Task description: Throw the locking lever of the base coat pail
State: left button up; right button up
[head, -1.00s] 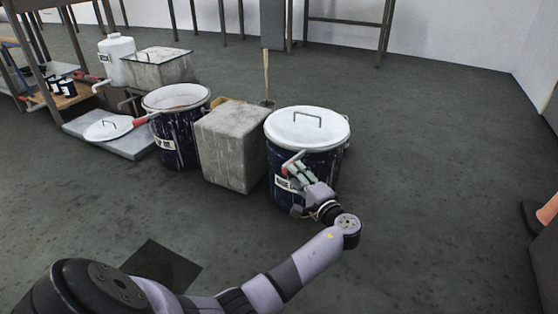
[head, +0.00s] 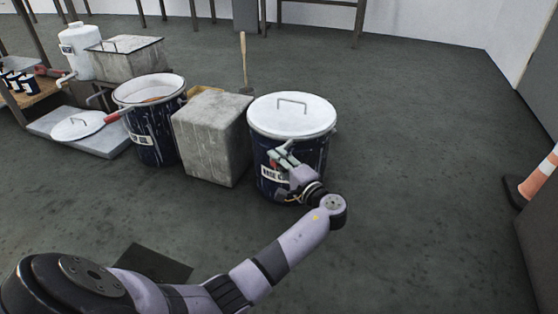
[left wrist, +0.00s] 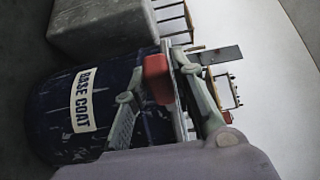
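The base coat pail (head: 290,165) is dark blue with a closed white lid (head: 291,115) and a looped lid handle. Its BASE COAT label also shows in the left wrist view (left wrist: 82,101), turned sideways. My left gripper (head: 283,157) is at the pail's front side, just below the lid rim. In the left wrist view its two fingers (left wrist: 165,95) stand apart, one on each side of the locking lever's red grip (left wrist: 157,78) and the rim edge. I cannot tell whether the fingers touch the lever. My right gripper is not in view.
A grey block (head: 212,140) stands left of the pail. Beyond it is an open pail (head: 150,130) with a red-gripped lever, and a loose white lid (head: 78,126) on a grey slab. A traffic cone (head: 540,178) is at the right. The floor between is clear.

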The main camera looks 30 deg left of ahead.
pick_arm(q)
grip_shut()
dwell(0.3)
